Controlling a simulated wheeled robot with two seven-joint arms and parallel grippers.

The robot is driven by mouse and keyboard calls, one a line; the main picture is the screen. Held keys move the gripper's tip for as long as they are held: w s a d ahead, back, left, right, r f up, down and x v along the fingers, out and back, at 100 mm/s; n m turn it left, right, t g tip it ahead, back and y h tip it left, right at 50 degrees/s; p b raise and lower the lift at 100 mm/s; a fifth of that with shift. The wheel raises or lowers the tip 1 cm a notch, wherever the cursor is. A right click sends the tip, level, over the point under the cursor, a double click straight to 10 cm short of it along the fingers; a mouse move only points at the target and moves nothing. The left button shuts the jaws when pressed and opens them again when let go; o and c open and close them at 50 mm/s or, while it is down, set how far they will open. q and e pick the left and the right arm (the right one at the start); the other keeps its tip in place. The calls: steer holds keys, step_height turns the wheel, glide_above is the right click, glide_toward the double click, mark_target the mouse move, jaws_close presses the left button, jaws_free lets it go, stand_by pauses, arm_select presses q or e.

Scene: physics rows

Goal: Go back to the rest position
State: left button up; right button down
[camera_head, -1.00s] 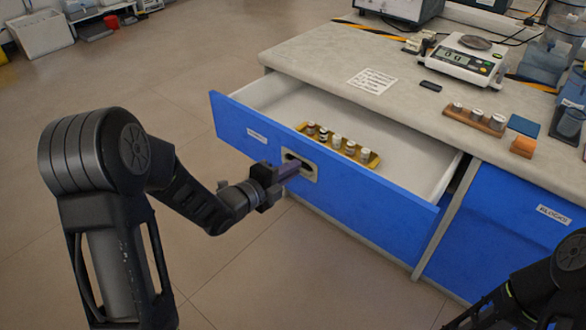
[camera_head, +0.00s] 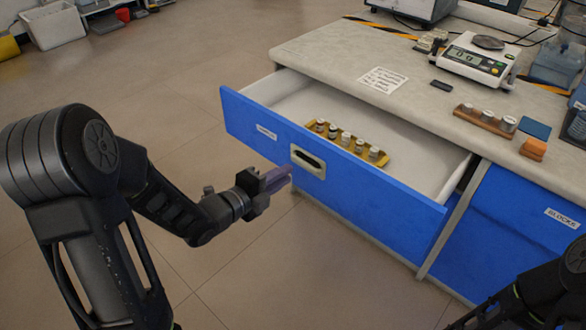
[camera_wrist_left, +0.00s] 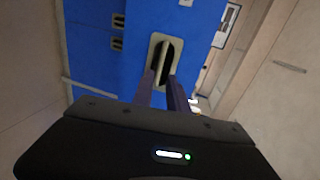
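My left gripper (camera_head: 278,179) is in front of the open blue drawer (camera_head: 235,112), just short of its recessed handle (camera_head: 308,162) and apart from it. In the left wrist view its two purple-grey fingers (camera_wrist_left: 162,92) stand a little apart with nothing between them. The drawer handle (camera_wrist_left: 156,60) shows beyond the fingertips. Part of my right arm (camera_head: 545,295) shows at the bottom right; its gripper is out of view.
The drawer holds a yellow tray (camera_head: 374,160) of several small capped containers. The counter (camera_head: 345,55) carries a scale (camera_head: 474,62), a wooden block (camera_head: 484,122) with weights and an orange item (camera_head: 533,149). The floor (camera_head: 215,120) left of the drawer is clear.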

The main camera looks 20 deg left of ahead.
arm_select(q)
steer(key=shift+s+a+r, duration=0.15)
steer(key=shift+s+a, duration=0.1)
steer(key=shift+s, duration=0.35)
